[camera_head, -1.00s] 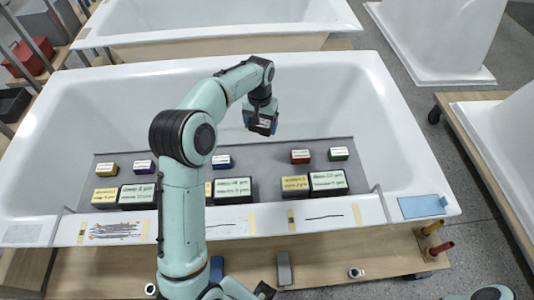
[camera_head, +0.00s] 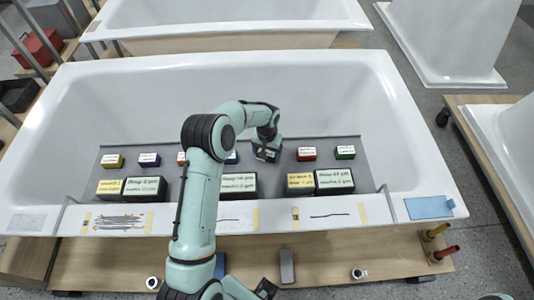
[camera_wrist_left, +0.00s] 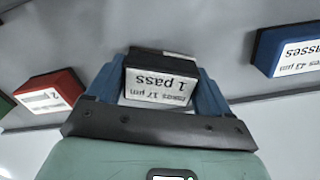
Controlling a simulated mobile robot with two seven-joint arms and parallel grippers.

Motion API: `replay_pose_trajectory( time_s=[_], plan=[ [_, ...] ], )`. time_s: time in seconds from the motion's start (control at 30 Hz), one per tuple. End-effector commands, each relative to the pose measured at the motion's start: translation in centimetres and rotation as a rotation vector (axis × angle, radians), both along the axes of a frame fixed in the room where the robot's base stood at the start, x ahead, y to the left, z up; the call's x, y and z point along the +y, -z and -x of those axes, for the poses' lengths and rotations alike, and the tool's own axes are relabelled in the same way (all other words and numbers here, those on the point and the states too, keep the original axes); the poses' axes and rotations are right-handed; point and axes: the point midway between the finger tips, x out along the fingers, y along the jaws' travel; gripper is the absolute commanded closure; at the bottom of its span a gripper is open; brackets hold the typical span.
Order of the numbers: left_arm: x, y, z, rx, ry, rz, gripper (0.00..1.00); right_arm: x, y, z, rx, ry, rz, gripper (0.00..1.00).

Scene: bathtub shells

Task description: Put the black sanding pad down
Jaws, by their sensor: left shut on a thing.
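The black sanding pad (camera_wrist_left: 158,80) is between the blue fingers of my left gripper (camera_wrist_left: 160,92), which is shut on it. Its white label reads "1 pass" and faces the wrist camera. In the head view, my left gripper (camera_head: 266,143) holds the pad (camera_head: 265,154) low over the grey mat (camera_head: 270,186) inside the tub. The pad is in the row of small pads, between a blue pad (camera_head: 231,158) and a red pad (camera_head: 306,154). I cannot tell whether its underside touches the mat. My right gripper is not clearly in view.
A green pad (camera_head: 345,152) sits right of the red one; more small pads are at left. Larger black and yellow labelled blocks, such as the black block (camera_head: 334,181), stand in front. The white tub wall (camera_head: 270,95) rises behind.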

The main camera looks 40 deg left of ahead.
Motion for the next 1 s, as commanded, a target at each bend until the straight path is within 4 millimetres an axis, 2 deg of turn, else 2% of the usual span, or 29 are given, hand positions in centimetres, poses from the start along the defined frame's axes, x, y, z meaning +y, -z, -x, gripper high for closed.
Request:
replay_pose_trajectory(
  time_s=[0.07,0.43,0.47,0.5,0.77,0.87,1.0],
  plan=[
    [0.0,0.8,0.0,0.0,0.0,0.001,0.48,0.0,0.0,0.0,0.0,0.0,0.0,0.57],
    [0.0,1.2,0.0,-0.001,0.0,0.0,0.48,0.0,0.3,0.1,0.002,0.0,0.001,0.57],
    [0.0,1.2,0.0,-0.001,0.0,0.0,0.13,0.0,0.2,0.1,0.001,0.0,0.0,0.57],
    [0.0,1.2,0.0,-0.001,0.0,0.0,0.0,0.0,0.2,0.1,0.001,0.0,0.0,0.57],
    [0.0,1.0,0.0,-0.001,-0.001,0.0,0.0,0.0,0.1,0.1,0.001,0.0,0.0,0.57],
    [0.0,0.2,-0.1,-0.004,-0.001,0.0,0.0,0.0,-0.1,0.0,0.0,0.0,0.0,0.57],
    [0.0,-2.1,-0.1,-0.006,-0.002,-0.002,0.0,0.0,0.0,0.0,0.0,0.0,0.0,0.57]
  ],
)
